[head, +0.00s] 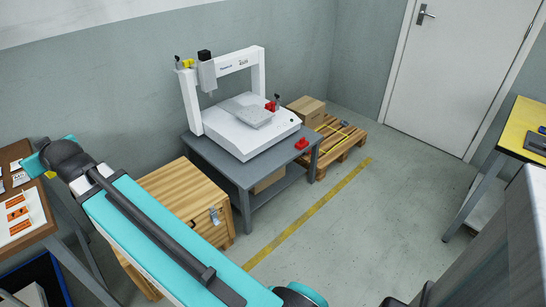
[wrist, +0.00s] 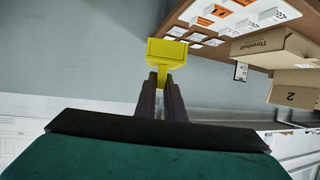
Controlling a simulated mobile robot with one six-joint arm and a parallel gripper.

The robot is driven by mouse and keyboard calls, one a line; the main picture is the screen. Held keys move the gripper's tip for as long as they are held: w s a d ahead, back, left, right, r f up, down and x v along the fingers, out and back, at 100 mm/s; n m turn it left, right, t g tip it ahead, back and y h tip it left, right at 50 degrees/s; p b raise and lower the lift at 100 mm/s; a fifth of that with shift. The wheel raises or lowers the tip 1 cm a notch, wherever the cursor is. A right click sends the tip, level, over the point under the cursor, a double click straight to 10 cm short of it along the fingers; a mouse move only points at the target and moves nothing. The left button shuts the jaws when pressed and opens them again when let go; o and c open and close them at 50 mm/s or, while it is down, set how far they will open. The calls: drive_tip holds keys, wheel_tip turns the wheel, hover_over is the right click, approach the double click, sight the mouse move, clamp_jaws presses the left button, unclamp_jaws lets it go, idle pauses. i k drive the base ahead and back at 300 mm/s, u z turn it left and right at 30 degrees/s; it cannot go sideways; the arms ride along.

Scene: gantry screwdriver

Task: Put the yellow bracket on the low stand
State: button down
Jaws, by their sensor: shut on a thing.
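The yellow bracket (wrist: 167,53) is between the two dark fingers of my gripper (wrist: 160,90) in the wrist view. The fingers are shut on its narrow lower part, and its wider plate sticks out beyond the tips. In the head view my arm reaches to the left edge, beside a brown workbench. A small yellow bit (head: 50,174) shows there by the arm's end, probably the bracket; the fingers are hidden. I cannot tell for sure which thing is the low stand; a grey table (head: 250,178) under a white gantry machine (head: 236,135) stands in the middle.
The brown workbench (head: 47,229) holds orange and white labelled pieces. Cardboard boxes (wrist: 270,46) show in the wrist view. A wooden chest (head: 185,190) stands left of the grey table, and a pallet (head: 338,147) with a box behind it.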

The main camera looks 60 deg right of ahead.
sight(266, 165)
drive_tip(key=i, duration=0.95)
drive_tip(key=u, duration=0.05)
